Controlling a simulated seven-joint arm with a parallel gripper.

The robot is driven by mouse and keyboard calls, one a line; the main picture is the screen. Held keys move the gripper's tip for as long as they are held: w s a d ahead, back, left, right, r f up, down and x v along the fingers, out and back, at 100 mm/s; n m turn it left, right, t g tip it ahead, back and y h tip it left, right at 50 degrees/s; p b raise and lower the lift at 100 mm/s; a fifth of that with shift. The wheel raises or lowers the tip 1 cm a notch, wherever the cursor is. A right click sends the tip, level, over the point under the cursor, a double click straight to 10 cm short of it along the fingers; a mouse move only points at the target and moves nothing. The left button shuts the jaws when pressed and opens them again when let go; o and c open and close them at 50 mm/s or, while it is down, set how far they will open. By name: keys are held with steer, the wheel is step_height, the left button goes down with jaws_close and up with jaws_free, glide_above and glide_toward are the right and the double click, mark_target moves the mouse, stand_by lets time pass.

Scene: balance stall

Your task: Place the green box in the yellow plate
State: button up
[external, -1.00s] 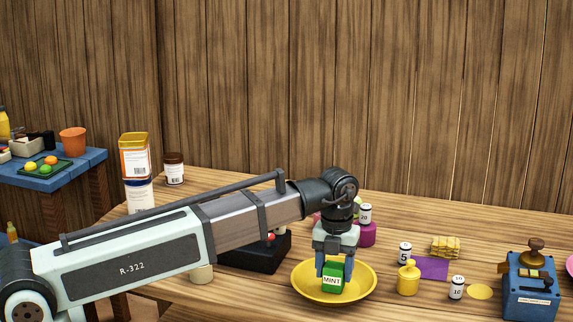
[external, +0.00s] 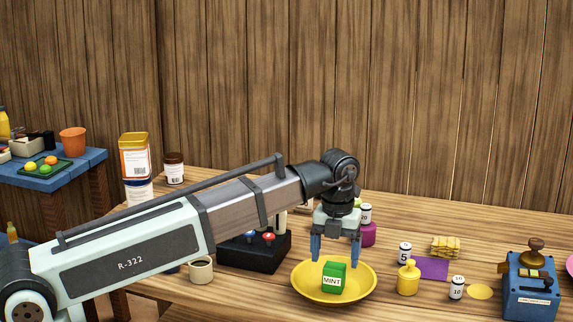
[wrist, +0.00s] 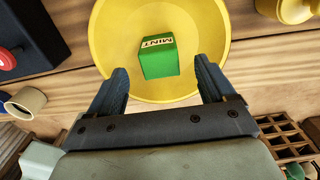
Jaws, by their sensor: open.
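The green box (external: 333,278), labelled MINT, rests inside the yellow plate (external: 300,286) in the external view. In the wrist view the green box (wrist: 160,57) sits within the yellow plate (wrist: 112,40), clear of both fingers. My gripper (external: 336,255) is open and empty, with its blue fingers above the box and apart from it. In the wrist view my gripper (wrist: 160,85) has its fingers spread wide on the near side of the box.
A black device (external: 255,252) with knobs and a cup (external: 201,270) stand left of the plate. A yellow weight (external: 408,279), white numbered weights (external: 457,288) and a blue box with a knob (external: 531,288) stand to the right. A purple item (external: 368,234) is behind the gripper.

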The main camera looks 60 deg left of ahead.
mark_target(335, 266)
step_height(335, 266, up, 8)
stand_by(0.5)
